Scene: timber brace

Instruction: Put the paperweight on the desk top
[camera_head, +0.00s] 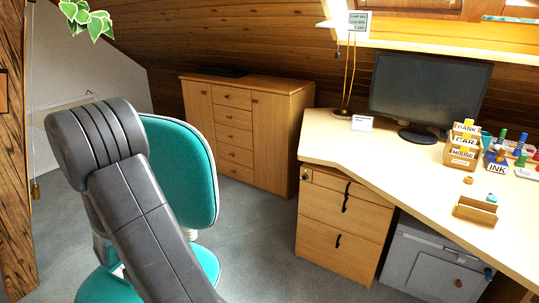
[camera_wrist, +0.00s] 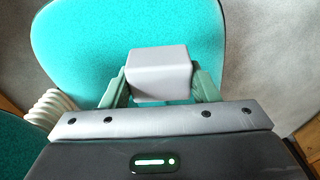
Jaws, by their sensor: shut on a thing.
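In the wrist view my gripper (camera_wrist: 160,84) is shut on a pale grey block with rounded edges, which I take to be the paperweight (camera_wrist: 158,66). A green finger presses each side of it. The teal chair backrest fills the view behind it. In the head view my grey arm stands in front of the chair, and the gripper and block are hidden. The desk top (camera_head: 395,165) is pale wood and runs along the right side, apart from my arm.
The teal chair (camera_head: 185,165) stands between my arm and the desk. The desk holds a monitor (camera_head: 428,90), a card box (camera_head: 462,150), ink bottles and a small wooden tray (camera_head: 476,209). Its middle and front left are bare. A wooden cabinet (camera_head: 240,120) stands behind.

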